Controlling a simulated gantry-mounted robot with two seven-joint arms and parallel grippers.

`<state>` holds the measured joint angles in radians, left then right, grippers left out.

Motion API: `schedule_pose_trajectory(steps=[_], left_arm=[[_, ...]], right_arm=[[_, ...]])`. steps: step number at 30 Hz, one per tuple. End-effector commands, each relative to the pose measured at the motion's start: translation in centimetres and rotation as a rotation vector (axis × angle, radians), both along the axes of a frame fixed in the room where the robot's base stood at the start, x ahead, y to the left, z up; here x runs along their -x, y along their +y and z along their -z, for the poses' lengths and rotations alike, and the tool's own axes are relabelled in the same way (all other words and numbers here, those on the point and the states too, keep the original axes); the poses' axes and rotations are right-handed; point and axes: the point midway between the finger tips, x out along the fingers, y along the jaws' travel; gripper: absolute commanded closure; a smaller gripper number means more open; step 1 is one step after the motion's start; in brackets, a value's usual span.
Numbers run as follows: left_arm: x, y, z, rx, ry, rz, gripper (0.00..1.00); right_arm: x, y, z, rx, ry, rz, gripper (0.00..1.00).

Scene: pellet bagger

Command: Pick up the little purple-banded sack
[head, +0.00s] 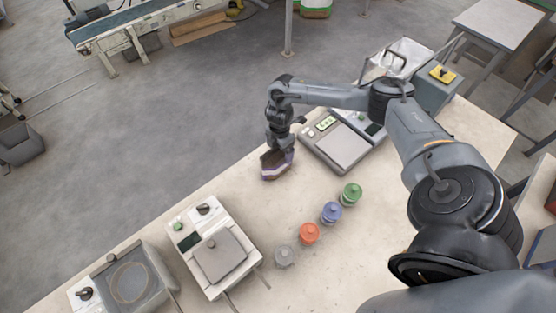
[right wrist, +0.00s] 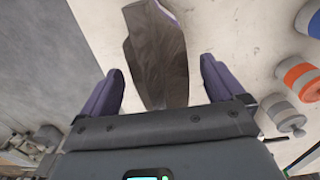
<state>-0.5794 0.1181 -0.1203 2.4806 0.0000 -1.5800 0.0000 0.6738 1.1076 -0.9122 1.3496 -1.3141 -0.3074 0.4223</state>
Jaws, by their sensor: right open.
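The little sack (head: 271,164) is dark brown and stands on the pale table, below my right gripper (head: 279,153) in the head view. In the right wrist view the sack (right wrist: 156,50) lies ahead of and between the two purple-sided fingers of my right gripper (right wrist: 161,72). A little purple shows at its far top edge. The fingers are apart, with pale table visible on both sides of the sack. In the head view the gripper partly hides the sack. My left gripper is in neither view.
A flat scale (head: 338,148) stands just right of the sack. Green (head: 350,194), blue (head: 331,212), orange (head: 309,233) and grey (head: 284,256) weights or jars line the front. Another scale (head: 213,250) sits at left. The table between is clear.

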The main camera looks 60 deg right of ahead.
Motion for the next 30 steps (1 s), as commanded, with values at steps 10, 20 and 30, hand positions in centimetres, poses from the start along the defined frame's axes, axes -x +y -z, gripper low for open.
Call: schedule_pose_trajectory(steps=[10, 20, 30], left_arm=[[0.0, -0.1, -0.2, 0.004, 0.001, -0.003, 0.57], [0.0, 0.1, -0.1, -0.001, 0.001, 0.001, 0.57], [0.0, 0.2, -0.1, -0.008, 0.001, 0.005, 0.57]], right_arm=[[0.0, 0.0, 2.5, 0.001, -0.002, 0.001, 0.04], [0.0, 0.0, 2.5, 0.001, -0.002, 0.000, 0.30], [0.0, 0.0, 2.5, 0.001, -0.002, 0.000, 0.82]])
